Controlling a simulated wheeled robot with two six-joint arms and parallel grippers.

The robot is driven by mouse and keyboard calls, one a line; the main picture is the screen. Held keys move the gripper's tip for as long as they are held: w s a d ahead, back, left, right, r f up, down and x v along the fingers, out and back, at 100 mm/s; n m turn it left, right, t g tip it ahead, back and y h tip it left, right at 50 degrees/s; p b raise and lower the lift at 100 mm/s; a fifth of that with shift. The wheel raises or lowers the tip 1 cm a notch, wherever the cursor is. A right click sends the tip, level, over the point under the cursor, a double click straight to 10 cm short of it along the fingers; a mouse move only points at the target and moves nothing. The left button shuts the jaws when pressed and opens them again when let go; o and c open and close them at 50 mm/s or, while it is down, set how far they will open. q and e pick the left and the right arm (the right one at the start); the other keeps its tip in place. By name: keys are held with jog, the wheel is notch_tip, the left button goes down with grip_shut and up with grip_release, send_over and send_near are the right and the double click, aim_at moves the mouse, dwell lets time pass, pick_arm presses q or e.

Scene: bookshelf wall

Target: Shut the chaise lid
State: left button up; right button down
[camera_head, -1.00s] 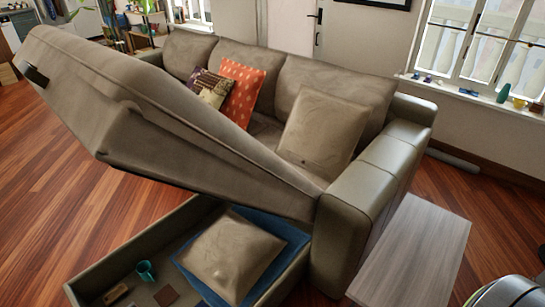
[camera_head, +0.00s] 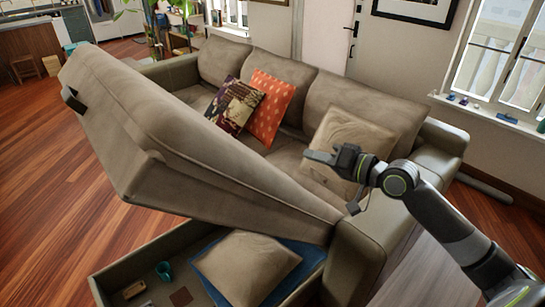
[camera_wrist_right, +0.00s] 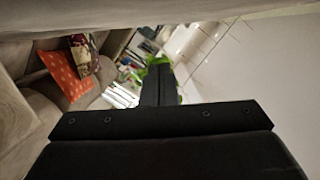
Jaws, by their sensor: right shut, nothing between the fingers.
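The chaise lid (camera_head: 190,130) is a long grey-brown upholstered slab, raised and tilted up toward the left, with a dark tab (camera_head: 73,100) on its free end. Below it the storage box (camera_head: 120,275) stands open at the chaise's base. My right gripper (camera_head: 310,156) comes in from the right in the head view, shut and empty, in front of the sofa cushions and right of the lid, apparently apart from it. It also shows dark in the right wrist view (camera_wrist_right: 161,85), with a beige surface along the top edge. My left gripper is not in view.
The box holds a beige pillow (camera_head: 247,268), a blue cloth (camera_head: 308,264) and a teal mug (camera_head: 164,271). Orange (camera_head: 271,108) and patterned (camera_head: 234,105) cushions lie on the sofa. A grey side table (camera_head: 415,275) is at lower right. Wooden floor at left is clear.

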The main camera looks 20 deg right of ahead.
jog(key=p+x, duration=0.1)
jog(key=x, duration=0.2)
jog(key=p+x, duration=0.1)
jog(key=x, duration=0.2)
jog(key=p+x, duration=0.1)
jog(key=x, duration=0.2)
jog(key=shift+w+a+r, duration=0.15)
jog(key=shift+w+r, duration=0.1)
jog(key=shift+w, duration=0.05)
jog(key=shift+s+a+f+p, duration=0.15)
jog(key=shift+a+f+p, duration=0.45)
jog(key=shift+a+f, duration=0.5)
jog(key=shift+s+a+f, duration=0.25)
jog(key=shift+a, duration=0.1)
jog(key=shift+a+f, duration=0.1)
jog(key=shift+f, duration=0.05)
